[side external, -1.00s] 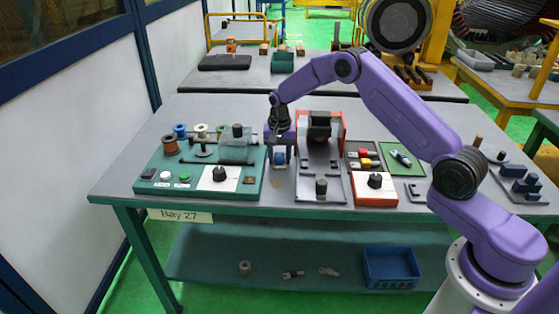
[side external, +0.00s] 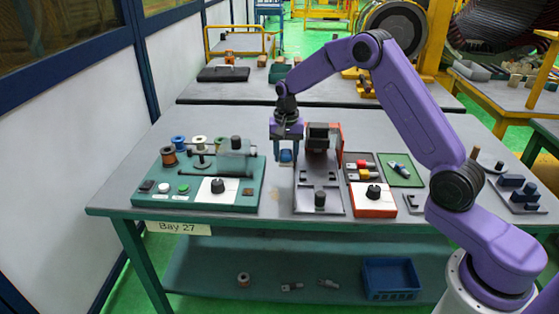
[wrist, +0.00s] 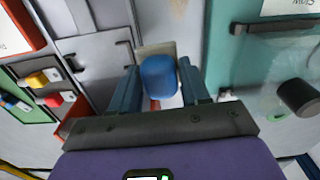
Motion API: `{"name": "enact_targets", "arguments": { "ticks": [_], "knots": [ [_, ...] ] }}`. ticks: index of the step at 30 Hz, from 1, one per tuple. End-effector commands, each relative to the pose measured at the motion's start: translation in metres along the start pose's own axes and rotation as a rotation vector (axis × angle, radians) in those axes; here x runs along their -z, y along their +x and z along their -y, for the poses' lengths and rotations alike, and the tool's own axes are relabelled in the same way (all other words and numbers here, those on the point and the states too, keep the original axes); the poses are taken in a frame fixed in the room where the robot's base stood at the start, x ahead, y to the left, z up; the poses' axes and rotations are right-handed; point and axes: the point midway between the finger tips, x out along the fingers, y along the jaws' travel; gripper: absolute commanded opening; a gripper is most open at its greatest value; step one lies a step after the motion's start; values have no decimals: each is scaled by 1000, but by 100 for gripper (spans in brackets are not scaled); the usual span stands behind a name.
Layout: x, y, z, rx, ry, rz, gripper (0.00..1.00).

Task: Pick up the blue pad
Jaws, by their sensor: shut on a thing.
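The blue pad (side external: 286,156) is a small rounded blue piece, between the two fingers of my gripper (side external: 286,155) in the side view. In the wrist view the blue pad (wrist: 159,79) sits between the dark blue fingers of my gripper (wrist: 162,88), with a beige-grey piece just behind it. My gripper is shut on the pad. It is over the strip of table between the green winding unit and the grey and orange fixture. I cannot tell exactly how far the pad is above the table.
The green winding unit (side external: 148,197) with spools stands to the left. The grey fixture with orange sides (side external: 319,172) stands close on the right. Further right are a red-and-yellow parts tray (side external: 361,165), an orange control box (side external: 373,194) and a green mat (side external: 398,170). The front table strip is clear.

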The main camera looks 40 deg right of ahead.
Motion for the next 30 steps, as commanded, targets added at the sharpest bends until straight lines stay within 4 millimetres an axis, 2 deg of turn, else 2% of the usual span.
{"name": "enact_targets", "arguments": {
  "ticks": [1, 3, 15, 21, 30],
  "knots": [
    [-6, -12, -5, 3, 0, -3, 16],
    [-16, -21, -13, 1, 0, -1, 16],
    [-64, -48, -55, 2, 1, -2, 16],
    [-75, -54, -64, 1, 1, -1, 16],
    [-78, -55, -66, 0, 1, 0, 16]
  ]
}}
